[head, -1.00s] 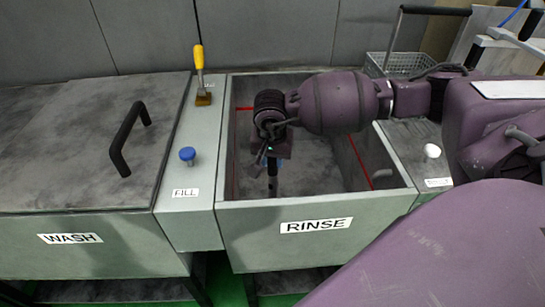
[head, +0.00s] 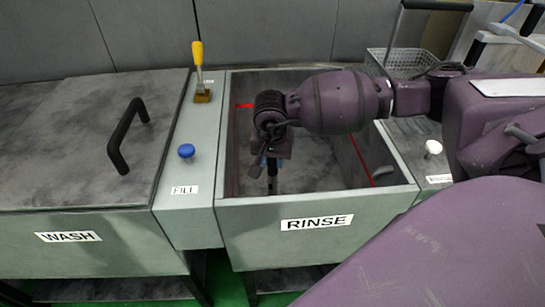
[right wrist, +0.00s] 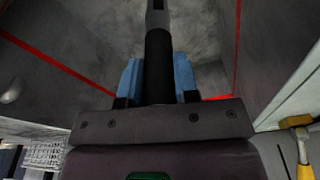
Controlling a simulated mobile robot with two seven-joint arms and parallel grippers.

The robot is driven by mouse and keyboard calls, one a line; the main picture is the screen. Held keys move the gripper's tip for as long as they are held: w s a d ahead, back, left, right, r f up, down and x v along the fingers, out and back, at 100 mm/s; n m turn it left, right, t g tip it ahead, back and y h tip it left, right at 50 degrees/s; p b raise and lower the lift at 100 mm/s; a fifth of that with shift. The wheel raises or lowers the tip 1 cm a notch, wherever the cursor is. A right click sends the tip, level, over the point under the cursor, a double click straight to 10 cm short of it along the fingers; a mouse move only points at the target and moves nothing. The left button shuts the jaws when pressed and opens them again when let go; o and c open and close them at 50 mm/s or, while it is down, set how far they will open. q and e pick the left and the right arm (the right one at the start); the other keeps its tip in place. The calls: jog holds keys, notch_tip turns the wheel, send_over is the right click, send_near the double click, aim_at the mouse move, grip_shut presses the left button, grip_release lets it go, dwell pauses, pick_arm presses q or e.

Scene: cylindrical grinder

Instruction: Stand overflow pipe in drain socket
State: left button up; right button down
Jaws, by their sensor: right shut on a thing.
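The overflow pipe is a dark, slim tube (head: 272,183), hanging roughly upright inside the rinse basin (head: 245,238). My right gripper (head: 271,163) reaches down into the basin and is shut on the pipe. In the right wrist view the black pipe (right wrist: 158,62) stands between the two blue fingers of my right gripper (right wrist: 158,82), and its far end has a grey, slotted part. The drain socket cannot be made out in either view. Whether the pipe's lower end touches the basin floor cannot be told. My left gripper is not in view.
The closed wash lid (head: 70,150) with a black handle lies to the left. A white knob (head: 433,147) and wire basket (head: 410,63) are to the right. Red lines mark the basin walls.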

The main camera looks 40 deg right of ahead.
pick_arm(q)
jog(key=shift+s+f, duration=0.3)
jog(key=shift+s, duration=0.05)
pick_arm(e)
jog(key=shift+f, duration=0.25)
jog(key=c, duration=0.8)
grip_release()
jog(key=o, duration=0.5)
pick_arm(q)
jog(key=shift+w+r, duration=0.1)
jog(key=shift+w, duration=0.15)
